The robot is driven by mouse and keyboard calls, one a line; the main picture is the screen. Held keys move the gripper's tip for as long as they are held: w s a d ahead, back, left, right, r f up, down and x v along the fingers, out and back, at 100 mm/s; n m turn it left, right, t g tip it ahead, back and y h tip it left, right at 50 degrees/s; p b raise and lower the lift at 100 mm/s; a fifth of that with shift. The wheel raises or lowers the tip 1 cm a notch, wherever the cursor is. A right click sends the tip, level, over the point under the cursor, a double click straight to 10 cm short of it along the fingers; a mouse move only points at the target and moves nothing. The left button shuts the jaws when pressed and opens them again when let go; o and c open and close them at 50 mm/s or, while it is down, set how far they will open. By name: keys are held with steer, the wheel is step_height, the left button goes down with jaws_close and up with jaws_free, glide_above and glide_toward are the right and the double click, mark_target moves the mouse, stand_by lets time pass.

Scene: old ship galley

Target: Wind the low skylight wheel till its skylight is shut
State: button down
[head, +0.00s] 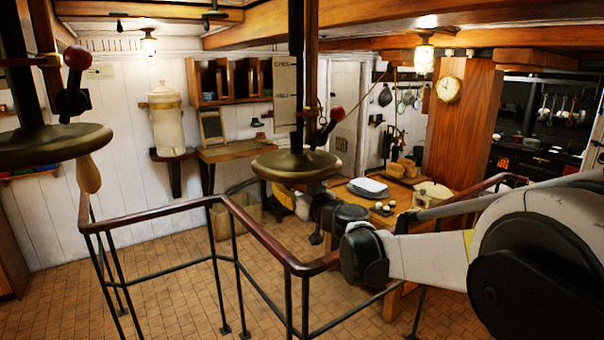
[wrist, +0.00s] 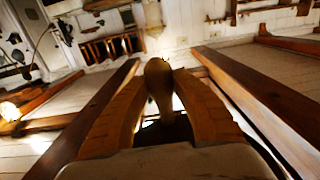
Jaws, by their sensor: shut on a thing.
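Two dark bronze wheels on upright shafts show in the head view. The middle wheel (head: 297,165) has a red-knobbed lever (head: 333,118) on top and a pale scale plate (head: 286,93) behind its shaft, marked OPEN and HALF. The left wheel (head: 45,145) has a similar lever and a wooden handle (head: 88,173) hanging below its rim. My gripper (head: 318,210) is just below the right side of the middle wheel, its fingers hard to make out there. In the wrist view my gripper (wrist: 157,90) is shut on a rounded wooden handle (wrist: 158,72). The skylight cannot be made out.
A railing (head: 245,222) with a wooden top rail runs below and in front of the wheels. Beyond it stands a wooden table (head: 345,195) with loaves and crockery. Ceiling beams (head: 400,45) cross overhead. The tiled floor at left is clear.

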stand_by(0.3)
steer(key=s+d+b, duration=0.1)
steer(key=s+d, duration=0.1)
steer(key=d, duration=0.9)
steer(key=s, duration=1)
steer(key=shift+s, duration=0.2)
steer(key=shift+s+a, duration=1.2)
steer(key=shift+a, duration=0.05)
steer(key=c, duration=0.7)
jaws_free()
steer(key=shift+c, duration=0.2)
